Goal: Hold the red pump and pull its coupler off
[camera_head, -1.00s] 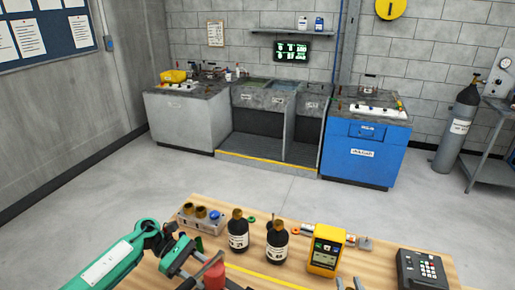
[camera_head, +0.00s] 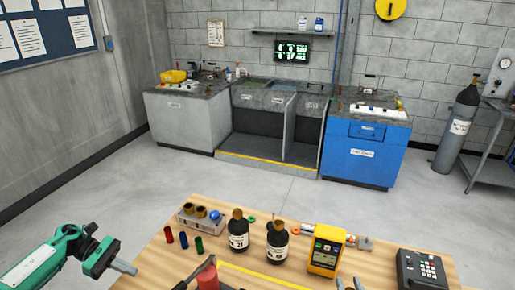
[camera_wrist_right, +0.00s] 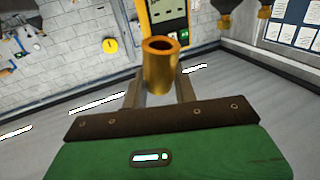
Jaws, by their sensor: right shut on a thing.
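The red pump (camera_head: 208,277) stands at the front edge of the wooden table in the head view, with a dark lever on its left; the picture edge cuts off its lower part. My left gripper (camera_head: 124,267) is to the left of the pump, apart from it, seen side-on, so its finger gap is hidden. In the right wrist view my right gripper (camera_wrist_right: 159,90) is shut on a hollow brass cylinder (camera_wrist_right: 160,68), which looks like the coupler. The cylinder's open end faces up in that view. The pump does not show there.
Behind are a rack with brass and blue pieces (camera_head: 187,221), two dark bottles (camera_head: 238,235) and a yellow meter (camera_head: 326,252). A black keypad device (camera_head: 421,270) is at right.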

